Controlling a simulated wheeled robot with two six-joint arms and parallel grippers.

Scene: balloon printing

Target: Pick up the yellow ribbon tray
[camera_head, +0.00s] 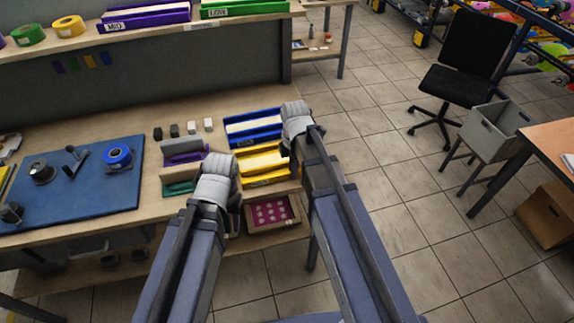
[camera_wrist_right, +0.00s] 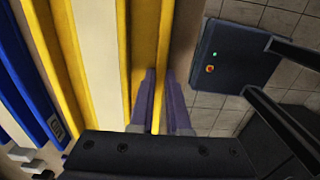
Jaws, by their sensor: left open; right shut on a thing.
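The yellow ribbon tray (camera_head: 262,161) lies on the wooden workbench, just in front of a blue tray (camera_head: 250,128). My right gripper (camera_head: 293,150) is at the yellow tray's right end in the head view. In the right wrist view the fingers (camera_wrist_right: 160,115) are shut on a yellow wall of the tray (camera_wrist_right: 122,50), one finger on each side. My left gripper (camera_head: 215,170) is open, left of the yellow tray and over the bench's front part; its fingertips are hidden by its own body.
A purple tray (camera_head: 184,152) and a green one stand left of the yellow tray. A blue mat (camera_head: 75,190) with ribbon spools covers the bench's left side. A box with pink contents (camera_head: 270,212) sits below. A shelf with trays (camera_head: 150,30) runs behind.

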